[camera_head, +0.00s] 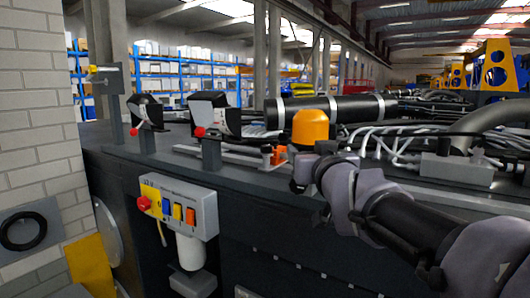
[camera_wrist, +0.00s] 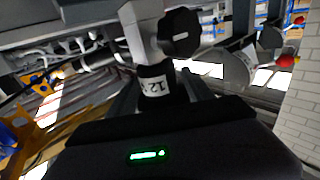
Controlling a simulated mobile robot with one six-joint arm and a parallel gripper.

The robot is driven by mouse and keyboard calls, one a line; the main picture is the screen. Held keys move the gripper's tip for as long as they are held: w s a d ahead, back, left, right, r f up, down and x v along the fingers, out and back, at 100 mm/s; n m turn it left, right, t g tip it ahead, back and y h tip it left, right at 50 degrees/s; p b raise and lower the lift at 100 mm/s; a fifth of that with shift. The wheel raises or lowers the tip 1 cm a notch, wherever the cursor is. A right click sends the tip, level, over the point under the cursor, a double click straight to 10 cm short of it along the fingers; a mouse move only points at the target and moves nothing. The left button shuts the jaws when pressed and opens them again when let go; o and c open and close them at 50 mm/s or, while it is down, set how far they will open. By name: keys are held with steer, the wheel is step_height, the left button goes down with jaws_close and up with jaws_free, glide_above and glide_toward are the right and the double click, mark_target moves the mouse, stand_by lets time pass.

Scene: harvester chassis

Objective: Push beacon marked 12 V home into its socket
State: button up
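An orange dome beacon (camera_head: 310,127) stands upright above the deck in the head view, just behind my grey wrist. In the wrist view, a black cylinder with an upside-down white label reading 12 (camera_wrist: 157,85) lies ahead of my gripper (camera_wrist: 160,98). Dark finger-like bars flank it, but whether they touch it is unclear. Beyond the cylinder are a pale grey block (camera_wrist: 138,32) and a black knob (camera_wrist: 180,30) with a white mark. The orange dome does not show in the wrist view. I cannot make out the socket opening or how deeply the beacon is seated.
A grey control box (camera_head: 180,205) with a red knob and coloured switches hangs on the chassis front. Two black lamp-like units (camera_head: 207,112) with red balls stand left on the deck. Hoses and a black cylinder (camera_head: 340,108) crowd the back and right. A brick wall (camera_head: 35,110) bounds the left.

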steer(key=shift+o, duration=0.2)
steer(key=shift+s, duration=0.35)
steer(key=s+p, duration=0.2)
steer(key=s, duration=1.4)
steer(key=shift+s+d+p, duration=0.25)
steer(key=shift+s+p, duration=0.1)
steer(key=shift+p, duration=0.05)
